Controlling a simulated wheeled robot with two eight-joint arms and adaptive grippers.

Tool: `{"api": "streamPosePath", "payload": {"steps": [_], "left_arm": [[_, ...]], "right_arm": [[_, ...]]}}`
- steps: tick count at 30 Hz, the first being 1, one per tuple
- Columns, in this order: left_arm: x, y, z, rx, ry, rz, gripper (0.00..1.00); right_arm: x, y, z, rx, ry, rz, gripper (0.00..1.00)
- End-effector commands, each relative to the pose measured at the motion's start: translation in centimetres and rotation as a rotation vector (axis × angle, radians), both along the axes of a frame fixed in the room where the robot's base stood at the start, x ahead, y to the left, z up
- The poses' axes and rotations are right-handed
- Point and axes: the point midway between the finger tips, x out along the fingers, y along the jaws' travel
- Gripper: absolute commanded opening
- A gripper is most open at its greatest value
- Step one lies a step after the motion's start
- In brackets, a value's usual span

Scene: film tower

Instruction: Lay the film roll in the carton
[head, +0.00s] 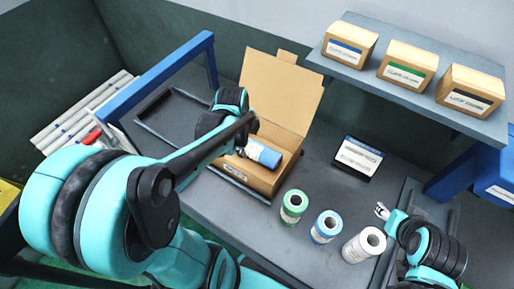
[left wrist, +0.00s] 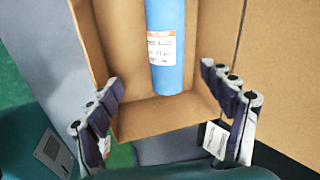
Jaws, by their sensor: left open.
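A blue film roll (head: 263,153) with a white and orange label lies in the open cardboard carton (head: 262,180), whose lid stands up at the back. In the left wrist view the blue roll (left wrist: 166,45) lies lengthwise between the walls of the carton (left wrist: 165,118). My left gripper (head: 240,151) is at the carton, partly hidden by its own arm in the head view. In the left wrist view its fingers (left wrist: 165,118) are spread wide on either side, clear of the roll. My right gripper (head: 382,211) is small at the right, near the upright rolls; its jaw state is unclear.
A green roll (head: 293,206), a blue roll (head: 326,227) and a white roll (head: 364,245) stand upright on the table. Three labelled boxes sit on the shelf (head: 415,92). A dark tray (head: 160,125) lies left of the carton.

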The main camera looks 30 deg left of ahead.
Motion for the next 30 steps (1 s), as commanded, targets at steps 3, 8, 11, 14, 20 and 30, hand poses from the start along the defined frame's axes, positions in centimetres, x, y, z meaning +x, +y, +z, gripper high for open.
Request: {"api": "streamPosePath", "payload": {"steps": [3, 8, 11, 14, 20, 30], "left_arm": [[-1.5, -2.4, 2.2, -0.062, -0.061, 0.252, 0.81], [-3.8, -5.7, 5.1, -0.229, -0.168, 0.692, 0.81], [-5.3, -7.3, 6.2, -0.357, -0.222, 0.936, 0.81], [-6.5, -8.6, 6.8, -0.478, -0.255, 1.127, 0.81], [-7.6, -9.6, 7.4, -0.621, -0.277, 1.329, 0.81], [-7.6, -9.7, 7.4, -0.640, -0.278, 1.355, 0.81]], "right_arm": [[0.0, 0.0, 0.0, 0.000, 0.000, 0.000, 0.48], [0.0, 0.0, 0.0, 0.000, 0.000, 0.000, 0.48], [0.0, 0.0, 0.0, 0.000, 0.000, 0.000, 0.48], [0.0, 0.0, 0.0, 0.000, 0.000, 0.000, 0.48], [0.0, 0.0, 0.0, 0.000, 0.000, 0.000, 0.48], [0.0, 0.0, 0.0, 0.000, 0.000, 0.000, 0.48]]}}
